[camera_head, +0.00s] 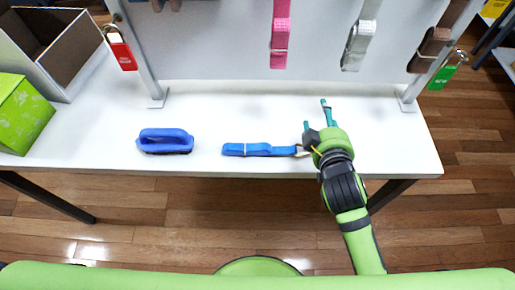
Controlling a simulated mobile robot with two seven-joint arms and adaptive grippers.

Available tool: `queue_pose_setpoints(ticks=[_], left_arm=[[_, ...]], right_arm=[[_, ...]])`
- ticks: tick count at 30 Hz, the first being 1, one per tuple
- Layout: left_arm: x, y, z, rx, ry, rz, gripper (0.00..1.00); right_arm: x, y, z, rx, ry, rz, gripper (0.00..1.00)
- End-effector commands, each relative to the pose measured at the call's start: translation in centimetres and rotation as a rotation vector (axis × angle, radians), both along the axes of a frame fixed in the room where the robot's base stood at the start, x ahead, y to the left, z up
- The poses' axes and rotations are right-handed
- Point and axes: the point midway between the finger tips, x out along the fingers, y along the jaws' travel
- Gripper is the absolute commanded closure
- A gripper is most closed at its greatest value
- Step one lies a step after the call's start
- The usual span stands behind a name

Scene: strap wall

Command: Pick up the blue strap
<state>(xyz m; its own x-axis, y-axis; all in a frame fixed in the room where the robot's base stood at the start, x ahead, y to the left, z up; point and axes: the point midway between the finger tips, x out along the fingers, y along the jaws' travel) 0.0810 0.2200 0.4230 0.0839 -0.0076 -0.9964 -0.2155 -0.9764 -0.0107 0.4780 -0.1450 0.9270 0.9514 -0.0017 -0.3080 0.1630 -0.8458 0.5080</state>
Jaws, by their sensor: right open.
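The blue strap (260,150) lies folded flat on the white table, close to its front edge, with a small buckle or ring at its right end. My right gripper (315,113) is over the table just right of the strap, with its fingers pointing away toward the wall panel. Its fingers are spread apart and nothing shows between them. The wrist is close to the strap's right end; I cannot tell whether they touch. My left gripper does not show.
A blue-handled brush (165,141) lies left of the strap on the white table (90,140). Pink (281,35), grey (358,45) and brown (429,50) straps hang on the panel behind, with red (122,52) and green (442,76) padlocks. Boxes stand at left.

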Motion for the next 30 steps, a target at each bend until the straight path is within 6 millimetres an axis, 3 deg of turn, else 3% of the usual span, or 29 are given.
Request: queue_pose_setpoints(ticks=[3, 5, 6, 9, 12, 14, 17, 18, 20, 22, 23, 24, 27, 30], left_arm=[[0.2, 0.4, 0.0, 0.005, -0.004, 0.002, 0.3], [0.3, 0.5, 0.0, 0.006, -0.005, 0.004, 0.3], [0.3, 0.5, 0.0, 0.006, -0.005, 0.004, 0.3], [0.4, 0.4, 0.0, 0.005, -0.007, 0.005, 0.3], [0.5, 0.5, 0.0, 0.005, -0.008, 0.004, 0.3], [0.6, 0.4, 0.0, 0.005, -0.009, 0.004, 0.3], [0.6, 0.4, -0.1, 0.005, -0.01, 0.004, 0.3], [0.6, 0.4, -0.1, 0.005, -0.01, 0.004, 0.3], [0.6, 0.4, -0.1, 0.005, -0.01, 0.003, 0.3], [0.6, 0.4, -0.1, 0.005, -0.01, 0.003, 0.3], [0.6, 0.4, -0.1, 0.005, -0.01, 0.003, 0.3], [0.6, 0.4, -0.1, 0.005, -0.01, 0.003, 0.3], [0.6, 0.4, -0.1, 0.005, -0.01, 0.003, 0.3], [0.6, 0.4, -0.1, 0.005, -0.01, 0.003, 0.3]], right_arm=[[3.3, 4.4, 7.4, -0.137, -0.32, 0.136, 0.35], [3.9, 7.7, 11.8, -0.233, -0.517, 0.231, 0.35], [3.8, 10.3, 14.6, -0.305, -0.653, 0.302, 0.35], [1.4, 17.3, 19.8, -0.499, -0.985, 0.504, 0.35], [-2.9, 24.3, 21.6, -0.717, -1.298, 0.736, 0.35], [-5.8, 27.8, 20.9, -0.86, -1.469, 0.894, 0.35], [-10.0, 32.0, 16.8, -1.114, -1.712, 1.194, 0.35], [-11.1, 32.8, 14.4, -1.221, -1.788, 1.328, 0.35], [-12.1, 33.0, 10.4, -1.388, -1.875, 1.544, 0.35], [-12.0, 31.7, 5.7, -1.584, -1.917, 1.819, 0.35], [-11.5, 30.7, 3.9, 1.613, 1.85, -1.876, 0.35], [-10.7, 29.1, 1.8, 1.567, 1.671, -1.86, 0.35], [-7.9, 24.3, -1.6, 1.465, 1.281, -1.829, 0.35], [-5.3, 20.0, -2.7, 1.388, 0.99, -1.81, 0.35]])
